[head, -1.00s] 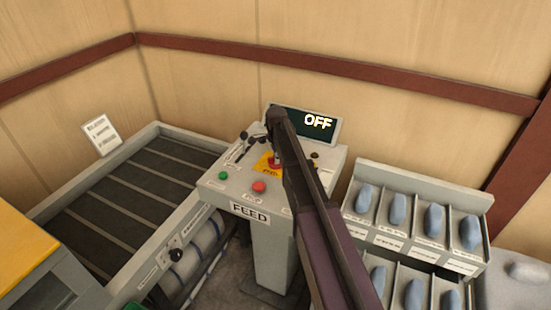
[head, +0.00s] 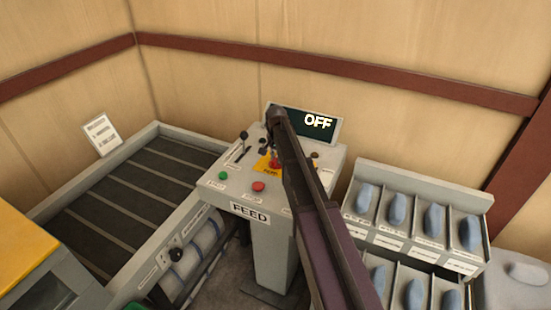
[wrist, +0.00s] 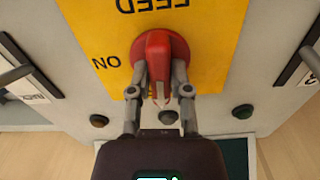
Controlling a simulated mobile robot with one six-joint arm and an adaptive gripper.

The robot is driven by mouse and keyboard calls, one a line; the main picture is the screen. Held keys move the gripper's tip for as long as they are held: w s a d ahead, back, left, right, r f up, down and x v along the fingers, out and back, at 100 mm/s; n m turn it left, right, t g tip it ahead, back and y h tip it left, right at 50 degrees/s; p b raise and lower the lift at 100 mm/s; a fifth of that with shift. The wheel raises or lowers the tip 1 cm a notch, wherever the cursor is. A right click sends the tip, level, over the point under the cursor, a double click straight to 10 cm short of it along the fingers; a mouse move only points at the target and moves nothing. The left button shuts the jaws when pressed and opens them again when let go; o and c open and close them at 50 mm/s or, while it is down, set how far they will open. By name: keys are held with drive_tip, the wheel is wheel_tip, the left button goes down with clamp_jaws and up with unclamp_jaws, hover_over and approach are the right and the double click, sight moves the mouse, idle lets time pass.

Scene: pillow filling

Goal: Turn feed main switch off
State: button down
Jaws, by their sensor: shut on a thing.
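The red feed main switch (wrist: 158,55) sits on a yellow plate (wrist: 210,45) marked FEED and ON, upside down in the wrist view. Its handle runs up and down in that view, with the ON mark to its left. My gripper (wrist: 160,85) is shut on the handle, one finger on each side. In the head view the switch (head: 276,164) is partly hidden by my arm, on top of the grey feed console (head: 273,240). The console's display (head: 318,122) reads OFF.
A green button (head: 222,176) and a red button (head: 258,186) lie near the console's front edge. Black levers (head: 243,136) stand at its left. A dark conveyor (head: 135,190) is to the left, and bins of blue pieces (head: 420,215) are to the right.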

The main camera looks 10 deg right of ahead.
drive_tip(key=shift+w+n, duration=0.1)
drive_tip(key=shift+n, duration=0.4)
drive_tip(key=c, duration=0.6)
unclamp_jaws()
drive_tip(key=shift+o, duration=0.2)
drive_tip(key=shift+m, duration=0.4)
